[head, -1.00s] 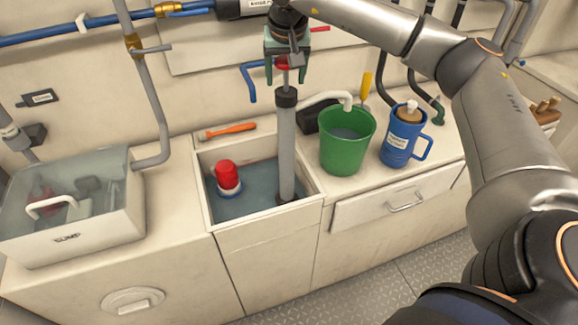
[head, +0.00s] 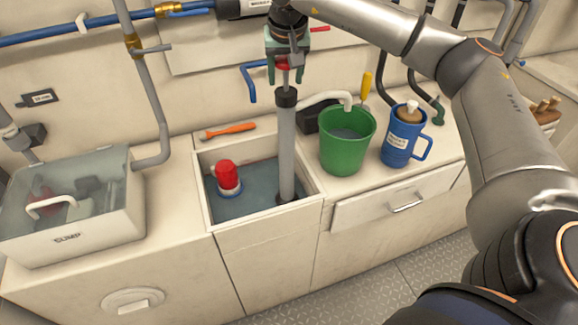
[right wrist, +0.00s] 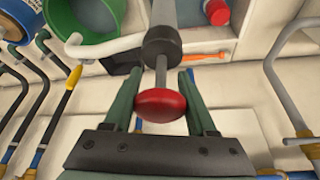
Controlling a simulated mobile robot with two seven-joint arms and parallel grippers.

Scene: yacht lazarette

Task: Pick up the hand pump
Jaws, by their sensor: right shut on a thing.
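The hand pump (head: 286,145) is a grey tube with a black cap, a thin rod and a red knob on top. It stands upright with its lower end inside the open water-filled basin (head: 316,184); its foot is partly hidden. My right gripper (head: 285,72) is above it, with its green fingers shut on the top of the pump at the red knob. In the right wrist view the red knob (right wrist: 161,105) lies between the fingers, and the tube runs away from it. My left gripper is not in view.
A red-topped float (head: 227,175) sits in the basin, left of the pump. A green bucket (head: 347,150) and a blue jug (head: 398,145) stand to the right. An orange-handled tool (head: 228,131) lies behind the basin. A clear-lidded sump box (head: 75,225) is at left.

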